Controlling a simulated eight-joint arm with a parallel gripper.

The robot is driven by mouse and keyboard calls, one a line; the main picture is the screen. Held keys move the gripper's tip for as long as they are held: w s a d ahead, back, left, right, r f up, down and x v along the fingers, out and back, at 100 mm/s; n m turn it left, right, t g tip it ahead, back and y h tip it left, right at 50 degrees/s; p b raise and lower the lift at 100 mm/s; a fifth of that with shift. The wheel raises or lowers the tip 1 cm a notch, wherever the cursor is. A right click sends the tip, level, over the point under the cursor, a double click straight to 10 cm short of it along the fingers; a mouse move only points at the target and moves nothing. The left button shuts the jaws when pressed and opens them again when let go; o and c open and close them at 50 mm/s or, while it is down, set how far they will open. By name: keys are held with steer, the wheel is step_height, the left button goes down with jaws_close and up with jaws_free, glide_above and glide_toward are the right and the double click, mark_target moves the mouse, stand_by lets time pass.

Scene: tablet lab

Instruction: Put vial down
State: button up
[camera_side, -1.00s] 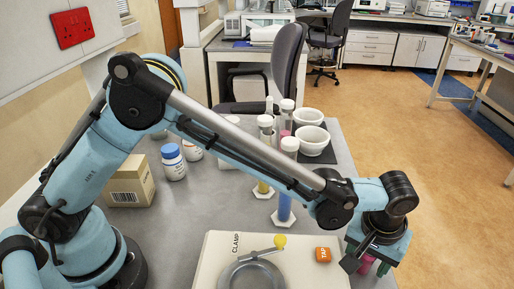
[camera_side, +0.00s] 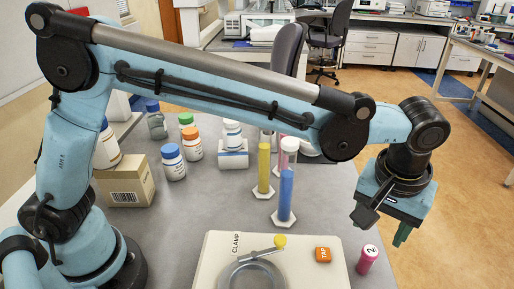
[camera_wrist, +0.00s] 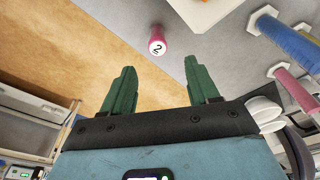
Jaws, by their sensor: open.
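The pink vial (camera_side: 367,259) with a white top marked "2" stands upright on the grey table, just right of the clamp machine. It also shows in the wrist view (camera_wrist: 157,42), beyond the fingertips and apart from them. My gripper (camera_side: 402,234) is open and empty, raised above and to the right of the vial. Its two green fingers show spread apart in the wrist view (camera_wrist: 158,75). In the side view one finger mostly hides the other.
The cream clamp machine (camera_side: 216,262) with an orange TAP button (camera_side: 323,254) stands left of the vial. Blue (camera_side: 286,195) and yellow (camera_side: 264,168) cylinders stand behind it. Several bottles and a cardboard box (camera_side: 127,184) are at the left. The table's right edge is close to the vial.

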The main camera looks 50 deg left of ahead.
mark_target(371, 250)
steer(key=shift+r, duration=0.2)
stand_by(0.3)
steer(key=f, duration=0.4)
steer(key=w+f, duration=0.1)
steer(key=f, duration=0.1)
steer(key=shift+w+d+f, duration=0.1)
steer(key=shift+d+f, duration=0.15)
steer(key=shift+d, duration=0.15)
steer(key=shift+w+a+f, duration=0.1)
steer(key=shift+a+f, duration=0.05)
steer(key=shift+f, duration=0.75)
steer(key=shift+w+a+f, duration=0.1)
steer(key=shift+f, duration=0.85)
steer(key=shift+w+a+f, duration=0.1)
steer(key=shift+a+f, duration=0.05)
steer(key=shift+f, duration=0.75)
jaws_close()
steer(key=shift+r, duration=0.15)
